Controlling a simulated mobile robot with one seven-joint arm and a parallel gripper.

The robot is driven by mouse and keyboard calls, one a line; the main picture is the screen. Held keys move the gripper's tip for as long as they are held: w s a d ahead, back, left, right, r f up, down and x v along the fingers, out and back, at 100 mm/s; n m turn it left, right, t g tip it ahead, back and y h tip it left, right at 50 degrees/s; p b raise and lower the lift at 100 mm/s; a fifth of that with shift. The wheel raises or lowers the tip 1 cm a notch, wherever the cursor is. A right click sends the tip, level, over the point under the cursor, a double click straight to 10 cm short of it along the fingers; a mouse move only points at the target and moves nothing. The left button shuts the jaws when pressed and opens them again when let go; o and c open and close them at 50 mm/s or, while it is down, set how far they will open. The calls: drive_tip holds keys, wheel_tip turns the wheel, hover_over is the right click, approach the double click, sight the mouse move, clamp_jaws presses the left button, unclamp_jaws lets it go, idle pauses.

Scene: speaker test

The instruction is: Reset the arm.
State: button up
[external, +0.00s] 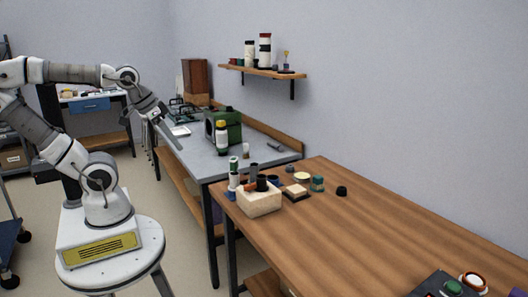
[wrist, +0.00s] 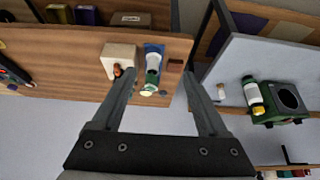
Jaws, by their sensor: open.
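My gripper (external: 172,132) hangs at the end of my bent arm, pointing down and to the right, in front of the grey workbench in the external view. In the wrist view my gripper (wrist: 162,74) shows two spread fingers with a wide gap and nothing held between them. A beige block holder (external: 259,203) stands on the near corner of the wooden table (external: 370,225). A beige block also shows beyond the left finger in the wrist view (wrist: 118,56), beside a green and white bottle (wrist: 153,66).
The grey workbench (external: 190,153) holds a green machine (external: 233,128) and a yellow-capped bottle (external: 221,138). A wooden wall shelf (external: 262,72) carries bottles above it. Small jars and a black cap (external: 341,191) stand on the wooden table. The table's middle is clear.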

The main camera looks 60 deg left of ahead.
wheel_tip(320, 180, up, 14)
drive_tip(key=p, duration=1.2)
drive_tip(key=shift+f+p, duration=0.25)
drive_tip(key=shift+p, duration=0.1)
